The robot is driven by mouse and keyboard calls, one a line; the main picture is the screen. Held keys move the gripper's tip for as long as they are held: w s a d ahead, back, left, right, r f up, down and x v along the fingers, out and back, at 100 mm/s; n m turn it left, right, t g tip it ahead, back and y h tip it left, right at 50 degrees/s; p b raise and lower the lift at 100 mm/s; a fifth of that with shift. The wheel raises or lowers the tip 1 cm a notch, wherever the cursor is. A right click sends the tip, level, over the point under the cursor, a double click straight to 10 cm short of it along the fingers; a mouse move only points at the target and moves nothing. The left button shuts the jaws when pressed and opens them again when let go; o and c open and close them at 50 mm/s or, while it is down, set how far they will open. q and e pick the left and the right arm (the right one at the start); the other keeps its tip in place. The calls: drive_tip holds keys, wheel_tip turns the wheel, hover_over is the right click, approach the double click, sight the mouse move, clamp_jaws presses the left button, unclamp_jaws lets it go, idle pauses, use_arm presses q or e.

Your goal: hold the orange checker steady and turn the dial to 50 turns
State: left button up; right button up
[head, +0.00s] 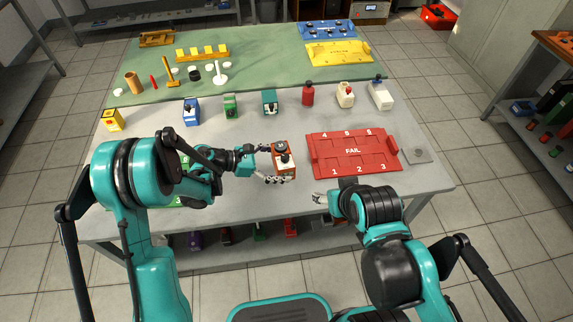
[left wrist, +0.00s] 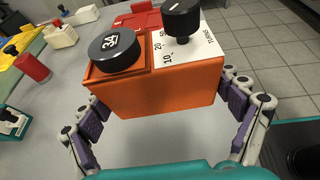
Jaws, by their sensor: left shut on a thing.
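The orange checker (head: 285,174) stands upright on the grey table near its front. I cannot read exactly where the dial points. My left gripper (head: 271,164) has its fingers on both sides of the checker and is shut on it. My right gripper (head: 322,199) is to the right and front of the checker, apart from it; its jaw opening is unclear.
A red FAIL tray (head: 353,168) lies right of the checker, with a grey plate (head: 416,149) beyond it. A green mat (head: 130,60) covers the back.

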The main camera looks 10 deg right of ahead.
use_arm(q)
drive_tip(key=w+a+f+b, duration=0.2)
drive_tip(key=a+f+b, duration=0.1)
drive_tip(key=w+a+f+b, duration=0.1)
drive_tip(key=a+f, duration=0.1)
drive_tip(key=shift+a+f, duration=0.15)
drive_tip(key=shift+f, duration=0.1)
drive_tip(key=shift+w+a+f+b, duration=0.4)
drive_tip(key=shift+w+a+f, duration=0.15)
drive_tip(key=shift+a+f, duration=0.25)
drive_tip(key=shift+w+a+f, duration=0.35)
drive_tip(key=shift+a+f, duration=0.25)
drive_tip(key=shift+a, duration=0.05)
drive_tip(key=shift+f, duration=0.35)
